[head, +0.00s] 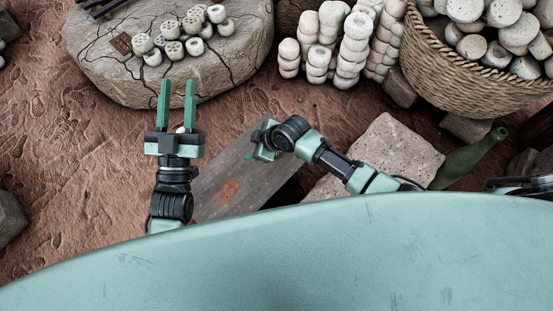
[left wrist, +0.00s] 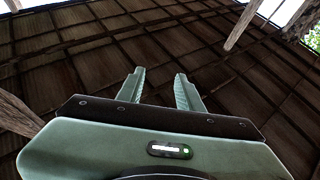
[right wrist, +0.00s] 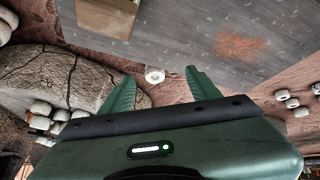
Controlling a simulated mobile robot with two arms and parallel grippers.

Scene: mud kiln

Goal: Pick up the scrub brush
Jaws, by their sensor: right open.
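I cannot surely make out the scrub brush. A plain tan block (right wrist: 105,15) lies on the grey plank (right wrist: 180,30) at the top of the right wrist view; I cannot tell whether it is the brush. A small dark brown piece (head: 121,43) lies on the cracked stone slab in the head view, too small to identify. My right gripper (head: 262,145) is open and empty over the far end of the plank; its fingers also show in the right wrist view (right wrist: 162,90). My left gripper (head: 176,90) is open and empty, its fingers pointing toward the slab.
The cracked round slab (head: 95,80) carries several pale ring pieces (head: 185,35). Stacked pale pieces (head: 335,45) and a full woven basket (head: 460,80) stand at the back right. A pale stone block (head: 400,150) and green bottle (head: 470,157) lie at right. Bare earth is at left.

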